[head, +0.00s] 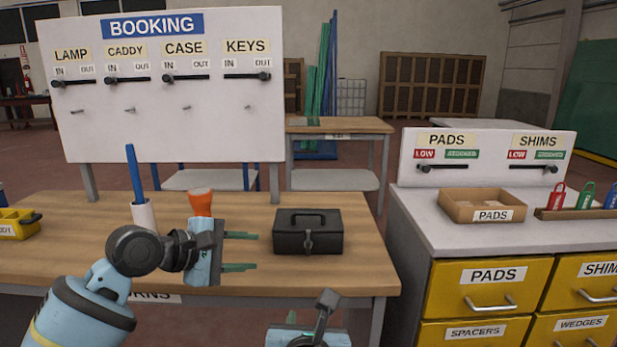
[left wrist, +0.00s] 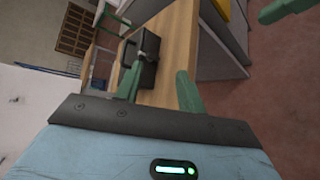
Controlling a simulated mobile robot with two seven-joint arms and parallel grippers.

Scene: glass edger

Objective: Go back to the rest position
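My left gripper (head: 240,252) is over the wooden table, its two green fingers pointing right and set apart with nothing between them. In the left wrist view its fingers (left wrist: 158,88) also show a gap. A black case (head: 308,232) with a handle stands on the table to the right of the fingertips, apart from them in the head view; it also shows in the left wrist view (left wrist: 150,48). My right gripper (head: 305,333) is at the bottom edge of the head view, mostly cut off, so its fingers cannot be judged.
The wooden table (head: 355,256) also carries an orange-topped lamp (head: 201,202), partly hidden by my left gripper, a white holder (head: 143,215) with a blue stick, and a yellow caddy (head: 15,225). The booking board (head: 180,130) stands behind. A drawer cabinet (head: 430,228) stands at right.

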